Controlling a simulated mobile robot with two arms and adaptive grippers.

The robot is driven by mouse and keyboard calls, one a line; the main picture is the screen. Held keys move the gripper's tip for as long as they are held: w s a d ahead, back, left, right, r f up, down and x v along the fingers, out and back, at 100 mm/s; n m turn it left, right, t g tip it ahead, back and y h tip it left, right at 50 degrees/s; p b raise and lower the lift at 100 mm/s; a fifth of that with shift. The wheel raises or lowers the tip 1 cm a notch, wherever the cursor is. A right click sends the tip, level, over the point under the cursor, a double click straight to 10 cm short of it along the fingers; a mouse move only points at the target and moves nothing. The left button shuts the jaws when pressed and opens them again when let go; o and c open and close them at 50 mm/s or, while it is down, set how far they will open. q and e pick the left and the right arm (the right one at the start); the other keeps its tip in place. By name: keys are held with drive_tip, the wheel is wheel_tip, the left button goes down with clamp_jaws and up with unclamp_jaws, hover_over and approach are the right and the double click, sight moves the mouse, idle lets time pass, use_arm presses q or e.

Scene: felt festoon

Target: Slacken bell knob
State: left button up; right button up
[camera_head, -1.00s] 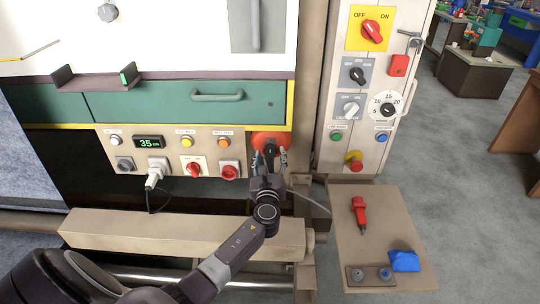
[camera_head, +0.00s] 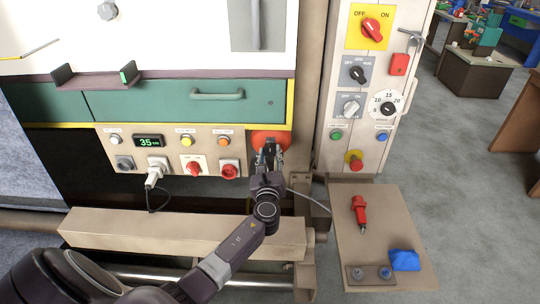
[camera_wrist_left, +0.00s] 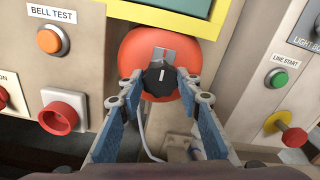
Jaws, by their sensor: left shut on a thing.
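The bell knob is a black ribbed knob (camera_wrist_left: 161,79) with a white pointer line, in front of a grey scale plate on a round red-orange bell housing (camera_wrist_left: 135,55). In the left wrist view its line stands about upright. In the head view the housing (camera_head: 259,137) shows below the right end of the green drawer, and my gripper covers much of the knob. My left gripper (camera_head: 268,150) is shut on the knob, with a fingertip on each side of it in the left wrist view (camera_wrist_left: 160,87). My right gripper is not in view.
Left of the bell is a panel with an orange bell test button (camera_wrist_left: 50,40), a red knob (camera_head: 229,171) and a plugged-in cable (camera_head: 155,172). A switch cabinet (camera_head: 322,150) stands to the right. A shelf (camera_head: 380,215) below it holds a red tool (camera_head: 359,209) and a blue cloth (camera_head: 404,260).

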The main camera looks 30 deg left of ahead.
use_arm(q)
drive_tip(key=n+b, duration=0.2)
drive_tip(key=n, duration=0.1)
drive_tip(key=n+b, duration=0.1)
drive_tip(key=shift+f+b, duration=0.25)
drive_tip(key=shift+b, duration=0.05)
drive_tip(key=n+b, duration=0.3)
drive_tip(key=n, duration=0.3)
drive_tip(key=shift+b, duration=0.4)
drive_tip(key=n+b, duration=0.3)
drive_tip(key=n, duration=0.2)
drive_tip(key=shift+n+b, duration=0.85)
drive_tip(key=shift+n, duration=1.05)
drive_tip(key=o, duration=1.2)
drive_tip(key=shift+r, duration=0.15)
drive_tip(key=shift+c, duration=0.2)
drive_tip(key=shift+s, duration=0.1)
